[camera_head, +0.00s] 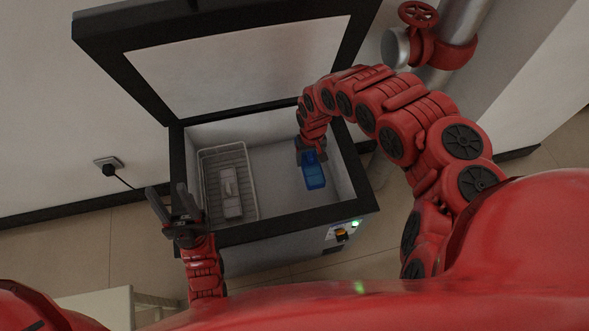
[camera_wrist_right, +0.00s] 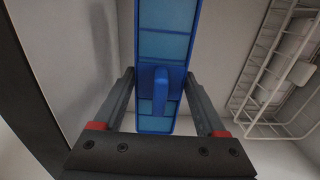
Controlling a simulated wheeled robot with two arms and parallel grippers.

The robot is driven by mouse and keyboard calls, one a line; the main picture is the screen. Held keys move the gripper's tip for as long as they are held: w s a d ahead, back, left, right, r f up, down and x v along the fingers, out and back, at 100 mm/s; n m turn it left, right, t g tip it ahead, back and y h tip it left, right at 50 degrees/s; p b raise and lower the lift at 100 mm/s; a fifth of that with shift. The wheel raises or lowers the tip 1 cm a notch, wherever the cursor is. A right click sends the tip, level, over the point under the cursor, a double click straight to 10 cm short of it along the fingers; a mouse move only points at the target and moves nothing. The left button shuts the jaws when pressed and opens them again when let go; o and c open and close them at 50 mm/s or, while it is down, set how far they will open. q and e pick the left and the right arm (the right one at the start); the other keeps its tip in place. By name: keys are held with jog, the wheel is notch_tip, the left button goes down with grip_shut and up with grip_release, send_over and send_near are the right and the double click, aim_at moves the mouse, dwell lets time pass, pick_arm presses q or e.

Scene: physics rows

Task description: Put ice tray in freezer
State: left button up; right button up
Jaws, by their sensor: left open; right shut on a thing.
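The blue ice tray (camera_head: 314,176) is inside the open chest freezer (camera_head: 297,229), towards its right side. In the right wrist view the tray (camera_wrist_right: 167,45) extends away between the two fingers (camera_wrist_right: 160,95). I cannot tell whether the tray touches the freezer floor. My left gripper (camera_head: 174,204) is open and empty, just outside the freezer's left front corner.
A wire basket (camera_head: 247,170) holding pale containers (camera_head: 231,191) fills the freezer's left part. The freezer lid (camera_head: 222,68) stands raised at the back. A pipe with a red valve (camera_head: 418,14) is at the upper right. A wall socket (camera_head: 110,163) with a cable is left.

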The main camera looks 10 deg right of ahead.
aim_at(309, 167)
jog(key=f, duration=0.1)
jog(key=f+b, duration=0.1)
jog(key=f, duration=0.3)
jog(key=shift+s+b, duration=0.25)
jog(key=shift+b, duration=0.05)
notch_tip(309, 167, down, 4)
jog(key=shift+a+f+b, duration=0.1)
jog(key=shift+b, duration=0.5)
jog(key=shift+w+f, duration=0.1)
jog(key=shift+f, duration=0.25)
jog(key=o, duration=1.6)
notch_tip(309, 167, up, 12)
jog(key=p, duration=0.4)
jog(key=shift+r, duration=0.1)
